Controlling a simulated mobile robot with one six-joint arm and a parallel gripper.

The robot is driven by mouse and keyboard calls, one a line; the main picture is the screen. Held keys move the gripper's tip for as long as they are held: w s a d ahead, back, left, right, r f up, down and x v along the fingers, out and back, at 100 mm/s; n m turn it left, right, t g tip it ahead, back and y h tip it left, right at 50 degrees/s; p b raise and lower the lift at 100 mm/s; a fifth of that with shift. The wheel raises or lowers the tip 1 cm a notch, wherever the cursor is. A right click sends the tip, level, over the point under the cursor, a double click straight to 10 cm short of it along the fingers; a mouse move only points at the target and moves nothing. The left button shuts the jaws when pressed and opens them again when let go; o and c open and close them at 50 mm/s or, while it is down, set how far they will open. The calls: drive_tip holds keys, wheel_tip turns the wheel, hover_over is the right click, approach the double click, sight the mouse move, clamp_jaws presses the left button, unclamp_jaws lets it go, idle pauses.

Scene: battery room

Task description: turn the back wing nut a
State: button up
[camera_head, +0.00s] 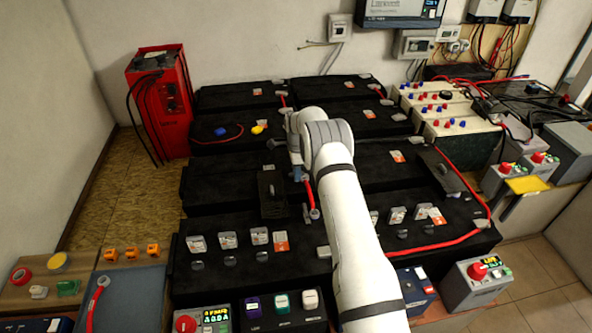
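My arm reaches from the bottom edge over the black battery bank (215,175). My gripper (276,144) is at the end of the pale wrist, above the middle of the bank. It is small, dark and partly hidden by the wrist, so I cannot tell whether its fingers are open or shut. I cannot make out a wing nut for certain; the battery tops around the wrist are dark and partly covered by my arm. A yellow piece (257,130) and a blue piece (221,131) lie on a battery left of the gripper.
A red cable (312,200) stands close below the wrist. A dark upright cover (272,190) is left of it. A red cabinet (160,100) stands at the left, and pale batteries (440,108) are at the right. Control boxes (203,318) line the front.

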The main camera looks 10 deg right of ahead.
clamp_jaws()
drive_tip(key=shift+a, duration=0.1)
idle(0.3)
